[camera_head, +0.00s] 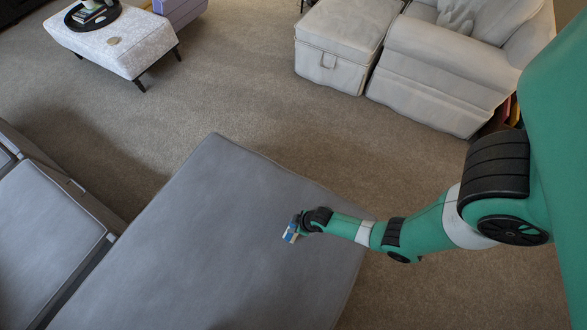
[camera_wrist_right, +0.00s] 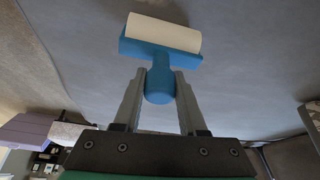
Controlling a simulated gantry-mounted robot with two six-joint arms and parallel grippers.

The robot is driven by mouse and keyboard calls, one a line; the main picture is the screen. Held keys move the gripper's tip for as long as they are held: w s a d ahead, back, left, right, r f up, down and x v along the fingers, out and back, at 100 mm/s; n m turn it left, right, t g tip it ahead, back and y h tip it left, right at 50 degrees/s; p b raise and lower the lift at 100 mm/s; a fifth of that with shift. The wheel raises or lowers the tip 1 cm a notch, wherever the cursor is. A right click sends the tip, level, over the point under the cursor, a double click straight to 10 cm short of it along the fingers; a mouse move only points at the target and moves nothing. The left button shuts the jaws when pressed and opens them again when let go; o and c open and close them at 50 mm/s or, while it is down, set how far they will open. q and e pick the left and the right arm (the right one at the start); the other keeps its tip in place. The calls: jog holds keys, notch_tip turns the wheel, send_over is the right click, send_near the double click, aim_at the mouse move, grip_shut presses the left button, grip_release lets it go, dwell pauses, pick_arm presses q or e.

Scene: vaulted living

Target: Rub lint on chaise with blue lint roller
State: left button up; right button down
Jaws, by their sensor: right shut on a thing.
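The grey chaise (camera_head: 190,235) fills the lower middle of the head view, a flat cushioned top. My right gripper (camera_head: 299,225) is over its right part, and the arm comes in from the right. The gripper is shut on the blue lint roller (camera_head: 291,233). In the right wrist view, the two fingers (camera_wrist_right: 158,95) hold the roller's blue handle, and its white cylinder (camera_wrist_right: 163,32) points away over the chaise surface (camera_wrist_right: 85,40). I cannot tell whether the cylinder touches the fabric. No lint can be made out. My left gripper is not in view.
Another grey sofa section (camera_head: 45,235) stands at the left. A white ottoman (camera_head: 115,45) with a dark tray (camera_head: 88,22) is at the upper left. A beige storage ottoman (camera_head: 340,45) and armchair (camera_head: 450,70) stand at the back right. Carpet (camera_head: 240,95) between them is clear.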

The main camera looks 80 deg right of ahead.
notch_tip(320, 180, up, 4)
jog(key=p, duration=0.2)
jog(key=shift+s+d+p, duration=0.1)
jog(key=shift+p, duration=0.2)
notch_tip(320, 180, up, 2)
jog(key=shift+r+p, duration=0.1)
jog(key=shift+p, duration=1)
notch_tip(320, 180, up, 2)
jog(key=shift+r+p, duration=0.1)
jog(key=shift+p, duration=1)
